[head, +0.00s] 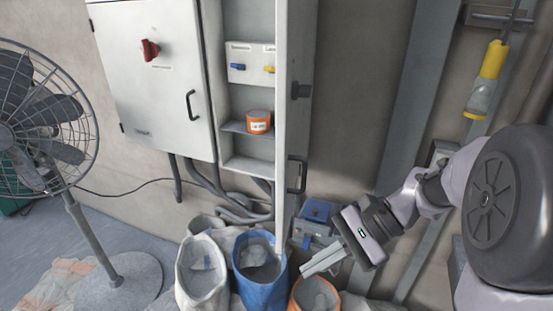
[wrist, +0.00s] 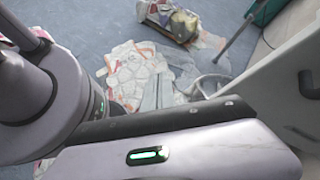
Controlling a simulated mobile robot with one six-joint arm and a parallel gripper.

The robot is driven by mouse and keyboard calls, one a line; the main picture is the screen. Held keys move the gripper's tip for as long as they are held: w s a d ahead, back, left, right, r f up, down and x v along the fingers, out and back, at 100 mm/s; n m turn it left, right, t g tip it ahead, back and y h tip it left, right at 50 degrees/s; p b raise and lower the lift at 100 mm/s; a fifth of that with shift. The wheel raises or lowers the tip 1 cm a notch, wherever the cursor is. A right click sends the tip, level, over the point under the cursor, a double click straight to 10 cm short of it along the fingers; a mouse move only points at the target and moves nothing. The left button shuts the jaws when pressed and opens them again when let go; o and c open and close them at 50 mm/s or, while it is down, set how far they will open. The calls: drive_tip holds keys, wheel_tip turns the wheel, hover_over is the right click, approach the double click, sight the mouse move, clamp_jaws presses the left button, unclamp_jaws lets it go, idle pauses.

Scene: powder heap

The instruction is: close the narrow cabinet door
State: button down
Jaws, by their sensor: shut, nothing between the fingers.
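The narrow cabinet door (head: 296,120) stands open in the head view, swung out toward the camera and seen nearly edge-on. Its dark handle (head: 297,175) is on the right-hand face, low down. The narrow cabinet (head: 248,95) behind it shows open shelves. My gripper (head: 306,268) is shut and empty, below and right of the handle, with its pale fingers pointing down-left. It looks apart from the door, though depth is hard to judge. In the wrist view a pale panel (wrist: 280,95) with a dark fitting is at the right; I cannot tell if it is the door.
A wide closed cabinet (head: 155,80) with a red switch is at the left. A fan (head: 40,125) stands further left. An orange tub (head: 259,122) sits on a shelf.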

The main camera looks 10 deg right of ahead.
drive_tip(key=w+d+r+m+t+y+p, duration=0.1)
drive_tip(key=w+d+m+t+y+p, duration=0.15)
drive_tip(key=w+d, duration=0.2)
drive_tip(key=m+t+y+p, duration=0.1)
drive_tip(key=m+t+y, duration=0.3)
drive_tip(key=m, duration=0.2)
approach(284, 218)
drive_tip(key=b+x, duration=0.1)
drive_tip(key=x, duration=0.1)
drive_tip(key=b+x, duration=0.1)
drive_tip(key=x, duration=0.1)
drive_tip(key=b+x, duration=0.1)
drive_tip(key=shift+w+a+f, duration=0.3)
drive_tip(key=shift+w+f, duration=0.1)
drive_tip(key=shift+w+a+r+b, duration=0.1)
drive_tip(key=shift+w+a+b, duration=0.05)
drive_tip(key=shift+a+b, duration=0.3)
